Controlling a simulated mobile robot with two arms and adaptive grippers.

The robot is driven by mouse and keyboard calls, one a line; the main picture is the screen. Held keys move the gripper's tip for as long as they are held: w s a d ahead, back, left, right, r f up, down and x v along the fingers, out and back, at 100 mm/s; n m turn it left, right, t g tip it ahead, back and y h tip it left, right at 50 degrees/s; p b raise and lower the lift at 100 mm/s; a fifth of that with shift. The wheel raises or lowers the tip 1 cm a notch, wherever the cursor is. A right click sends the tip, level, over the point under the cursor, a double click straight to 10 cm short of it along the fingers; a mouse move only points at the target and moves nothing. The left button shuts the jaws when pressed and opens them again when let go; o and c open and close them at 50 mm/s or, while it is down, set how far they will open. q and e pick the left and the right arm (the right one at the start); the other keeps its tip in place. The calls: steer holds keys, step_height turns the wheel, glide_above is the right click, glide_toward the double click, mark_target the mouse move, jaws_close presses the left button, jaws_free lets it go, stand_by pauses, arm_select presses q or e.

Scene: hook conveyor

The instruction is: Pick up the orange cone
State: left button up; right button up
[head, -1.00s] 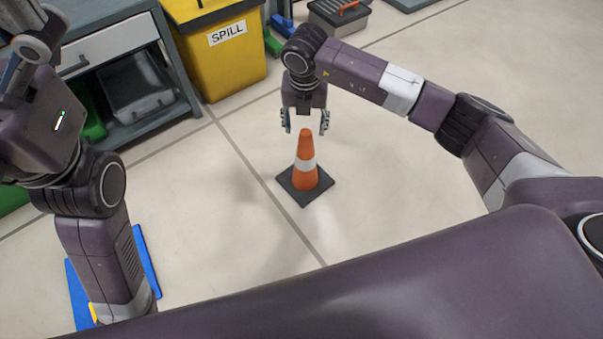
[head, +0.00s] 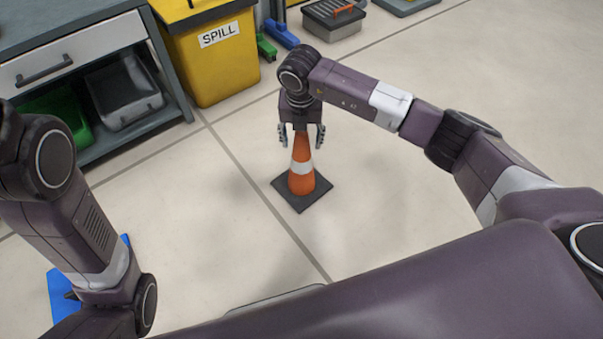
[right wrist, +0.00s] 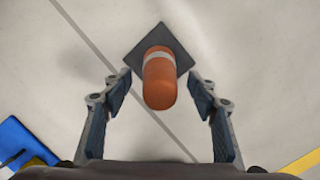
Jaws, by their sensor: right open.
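The orange cone (head: 302,178) has a white band and a dark square base. It stands upright on the pale floor in the middle of the head view. My right gripper (head: 301,142) is open and points down over the cone, its fingers on either side of the cone's top. In the right wrist view the orange cone (right wrist: 160,80) lies between the two spread fingers of my right gripper (right wrist: 159,92), with gaps on both sides. My left gripper is out of the head view; only my left arm shows.
A yellow SPILL bin (head: 212,52) and a grey workbench (head: 168,70) with a drawer stand at the back left. A grey toolbox (head: 334,20) stands at the back. A blue object (head: 62,296) lies at the lower left. The floor around the cone is clear.

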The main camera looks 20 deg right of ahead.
steer(key=shift+c, duration=0.2)
jaws_close()
steer(key=shift+r, duration=0.15)
stand_by(0.3)
